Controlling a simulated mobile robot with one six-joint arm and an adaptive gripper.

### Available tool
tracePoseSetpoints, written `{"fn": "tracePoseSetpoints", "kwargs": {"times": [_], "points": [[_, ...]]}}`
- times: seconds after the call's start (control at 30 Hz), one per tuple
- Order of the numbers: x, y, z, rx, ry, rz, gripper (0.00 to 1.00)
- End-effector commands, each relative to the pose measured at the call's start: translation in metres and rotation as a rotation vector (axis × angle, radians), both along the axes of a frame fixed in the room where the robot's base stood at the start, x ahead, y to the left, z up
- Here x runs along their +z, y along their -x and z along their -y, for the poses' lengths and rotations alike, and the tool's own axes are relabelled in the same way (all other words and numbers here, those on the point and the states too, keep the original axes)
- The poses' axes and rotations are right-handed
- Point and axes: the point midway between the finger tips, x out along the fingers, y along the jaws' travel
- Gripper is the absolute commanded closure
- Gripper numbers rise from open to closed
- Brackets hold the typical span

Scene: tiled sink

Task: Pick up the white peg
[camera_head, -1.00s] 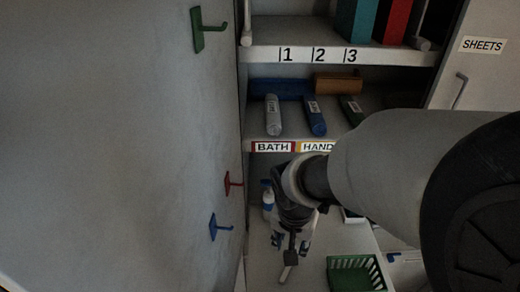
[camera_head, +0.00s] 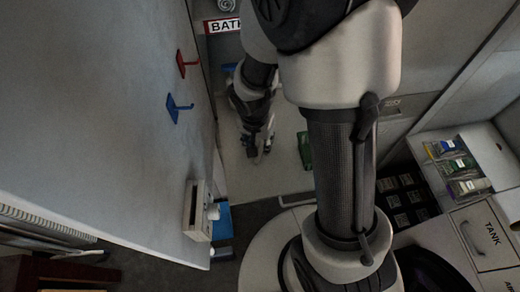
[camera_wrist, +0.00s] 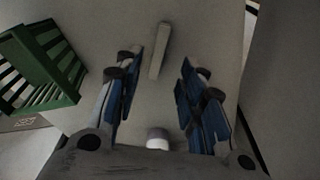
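The white peg (camera_wrist: 159,50) is a pale, slim bar lying on the light surface in the wrist view, beyond my fingertips and roughly in line with the gap between them. My gripper (camera_wrist: 158,80) is open, with blue pads on both fingers and nothing held between them. In the head view my gripper (camera_head: 258,148) hangs low over the light surface, and I cannot make out the peg there. A short whitish cylinder (camera_wrist: 158,139) shows near the gripper's base in the wrist view; I cannot tell what it is.
A green slatted basket (camera_wrist: 45,62) stands left of the peg in the wrist view. A grey wall with a red hook (camera_head: 186,63) and a blue hook (camera_head: 178,108) rises at the left in the head view. Surface around the peg looks clear.

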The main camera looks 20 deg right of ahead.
Motion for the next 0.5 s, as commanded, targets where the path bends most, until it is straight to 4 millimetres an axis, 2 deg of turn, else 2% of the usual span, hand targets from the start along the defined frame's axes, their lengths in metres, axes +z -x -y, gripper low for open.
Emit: {"fn": "tracePoseSetpoints", "kwargs": {"times": [0.17,0.4,0.5], "points": [[-0.011,0.0,0.002,0.001,0.0,-0.001,0.63],[-0.049,-0.002,0.006,0.0,0.0,-0.002,0.63],[-0.054,-0.003,0.006,0.001,0.0,-0.001,0.63]]}}
